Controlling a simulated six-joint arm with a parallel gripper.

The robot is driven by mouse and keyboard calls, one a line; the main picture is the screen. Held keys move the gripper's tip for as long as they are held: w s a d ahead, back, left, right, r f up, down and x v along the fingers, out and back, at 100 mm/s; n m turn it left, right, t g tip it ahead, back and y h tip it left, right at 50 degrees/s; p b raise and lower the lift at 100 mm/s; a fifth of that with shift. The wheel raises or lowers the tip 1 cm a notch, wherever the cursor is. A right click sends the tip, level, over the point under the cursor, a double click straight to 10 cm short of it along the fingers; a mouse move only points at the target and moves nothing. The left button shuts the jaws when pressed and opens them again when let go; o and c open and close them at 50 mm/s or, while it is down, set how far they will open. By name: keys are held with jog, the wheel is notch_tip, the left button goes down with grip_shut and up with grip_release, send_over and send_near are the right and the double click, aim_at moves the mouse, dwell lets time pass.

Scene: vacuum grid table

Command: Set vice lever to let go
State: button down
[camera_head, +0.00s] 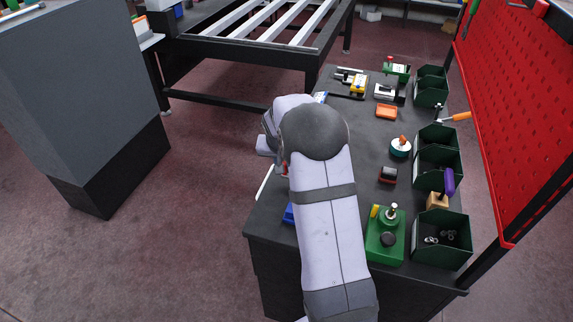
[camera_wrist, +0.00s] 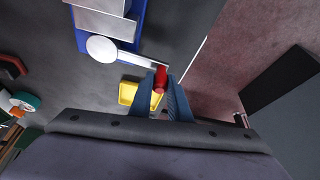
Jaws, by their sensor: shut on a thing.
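In the wrist view the vice has a blue body (camera_wrist: 127,42), grey metal blocks (camera_wrist: 100,15) and a round silver disc (camera_wrist: 101,48). A thin silver lever (camera_wrist: 138,60) runs from beside the disc to a red knob (camera_wrist: 160,78). My gripper (camera_wrist: 163,82) has its two blue fingers around the red knob, shut on it. In the head view my arm covers the gripper and most of the vice; a small blue part (camera_head: 289,213) shows at the arm's left edge.
Green bins (camera_head: 441,238) line the right edge below a red pegboard (camera_head: 515,110).

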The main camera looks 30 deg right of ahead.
jog(key=shift+s+a+f, duration=0.1)
jog(key=shift+s+a, duration=0.15)
jog(key=shift+a, duration=0.05)
jog(key=c, duration=1.7)
grip_release()
jog(key=shift+o, duration=0.2)
jog(key=shift+r, duration=0.35)
jog(key=b+v, duration=0.2)
jog(key=v, duration=0.5)
jog(key=shift+f, duration=0.1)
jog(key=s+a+f+n+g+y, duration=0.1)
jog(key=s+a+f+n, duration=0.1)
jog(key=s+a, duration=0.3)
jog(key=s+a+f+n+g+y, duration=0.1)
jog(key=s+a, duration=0.4)
jog(key=s, duration=0.8)
jog(key=s+a+f+n+g, duration=0.1)
jog(key=s+a+f+n, duration=0.3)
jog(key=s, duration=0.6)
jog(key=shift+a+g+y, duration=0.4)
jog(key=shift+a, duration=0.15)
